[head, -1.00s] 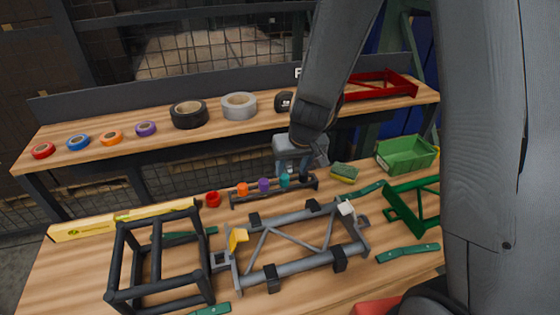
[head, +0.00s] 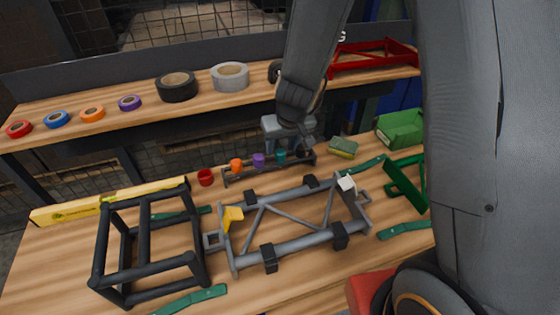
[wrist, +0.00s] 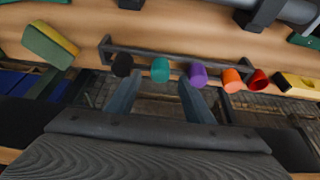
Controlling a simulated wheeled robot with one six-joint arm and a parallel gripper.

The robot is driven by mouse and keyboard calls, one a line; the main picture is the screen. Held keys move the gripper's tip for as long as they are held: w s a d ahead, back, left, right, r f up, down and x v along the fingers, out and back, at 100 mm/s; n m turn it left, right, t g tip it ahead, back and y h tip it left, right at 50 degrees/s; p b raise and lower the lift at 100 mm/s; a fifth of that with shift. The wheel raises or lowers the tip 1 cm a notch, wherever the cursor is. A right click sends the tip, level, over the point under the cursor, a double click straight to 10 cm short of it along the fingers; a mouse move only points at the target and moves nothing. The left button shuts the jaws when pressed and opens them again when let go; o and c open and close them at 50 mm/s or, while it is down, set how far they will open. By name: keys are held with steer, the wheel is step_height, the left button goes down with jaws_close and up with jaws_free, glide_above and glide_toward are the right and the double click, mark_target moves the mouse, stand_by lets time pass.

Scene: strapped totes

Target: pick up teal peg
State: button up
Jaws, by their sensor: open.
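The teal peg (head: 281,157) stands in a dark rack (head: 240,176) on the workbench, between a purple peg (head: 258,160) and a black peg. In the wrist view the teal peg (wrist: 160,69) lies just beyond the gap between my fingers, nearer the left one. My gripper (wrist: 160,88) is open and empty, its two fingers reaching toward the rack. The purple peg (wrist: 198,74) is beyond the right finger and the black peg (wrist: 122,64) beyond the left.
An orange peg (head: 236,165) and a red cup-like piece (head: 205,177) are at the rack's left. A green-yellow sponge (head: 343,147) lies to its right. A grey frame (head: 300,225) stands in front, a black cage frame (head: 150,245) front left. A shelf with tape rolls (head: 177,87) is behind.

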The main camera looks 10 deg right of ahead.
mark_target(281, 153)
steer(key=shift+b+x, duration=0.6)
steer(key=shift+x, duration=0.5)
steer(key=c, duration=1.2)
steer(key=shift+o, duration=0.2)
steer(key=shift+r, duration=0.1)
step_height(281, 153, up, 10)
steer(key=p, duration=1.2)
